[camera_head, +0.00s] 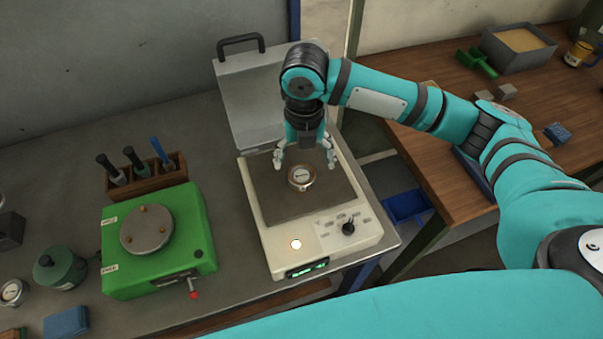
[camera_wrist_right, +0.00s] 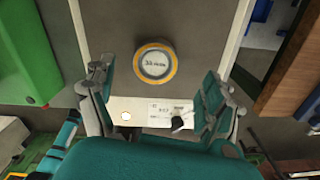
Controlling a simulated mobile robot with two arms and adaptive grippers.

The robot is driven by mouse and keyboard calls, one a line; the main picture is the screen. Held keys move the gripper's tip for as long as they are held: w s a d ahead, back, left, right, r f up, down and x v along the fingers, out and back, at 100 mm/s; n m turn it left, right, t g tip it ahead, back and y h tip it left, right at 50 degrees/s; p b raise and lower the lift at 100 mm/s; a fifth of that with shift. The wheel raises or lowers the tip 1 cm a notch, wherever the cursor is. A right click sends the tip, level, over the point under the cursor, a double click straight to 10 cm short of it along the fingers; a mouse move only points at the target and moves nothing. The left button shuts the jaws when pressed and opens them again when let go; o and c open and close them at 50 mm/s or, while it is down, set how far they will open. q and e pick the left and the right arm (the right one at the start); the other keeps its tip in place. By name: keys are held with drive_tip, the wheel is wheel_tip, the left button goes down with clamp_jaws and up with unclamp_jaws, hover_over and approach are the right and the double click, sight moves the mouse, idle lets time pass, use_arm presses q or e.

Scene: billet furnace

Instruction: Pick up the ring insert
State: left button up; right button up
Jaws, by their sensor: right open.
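The ring insert (camera_head: 301,178) is a small round metal piece with a white labelled top. It sits on the dark plate (camera_head: 270,199) of the white heater device. In the right wrist view the ring insert (camera_wrist_right: 155,63) shows a gold-coloured rim and dark writing, ahead of the fingers. My right gripper (camera_head: 305,160) is open and empty, pointing down just above the ring insert, with a finger to either side of it in the head view. In the right wrist view my right gripper (camera_wrist_right: 160,95) has its fingers spread wide. My left gripper is not in view.
The heater's lid (camera_head: 262,100) stands open behind the plate. A green fixture (camera_head: 180,240) with a round metal disc stands to the left, before a wooden tool rack (camera_head: 147,180). A wooden table (camera_head: 440,170) is at the right, across a gap holding a blue bin (camera_head: 405,207).

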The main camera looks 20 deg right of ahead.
sight(301, 173)
drive_tip(key=shift+s+a+f+p, duration=0.1)
drive_tip(key=shift+f+p, duration=0.2)
drive_tip(key=shift+f, duration=0.25)
drive_tip(key=f, duration=0.1)
drive_tip(key=f+p, duration=0.1)
drive_tip(key=f, duration=0.1)
drive_tip(key=shift+s+a+f, duration=0.1)
drive_tip(key=shift+a+f, duration=0.1)
drive_tip(key=shift+f, duration=0.5)
drive_tip(key=shift+c, duration=0.3)
drive_tip(key=shift+r, duration=0.1)
clamp_jaws()
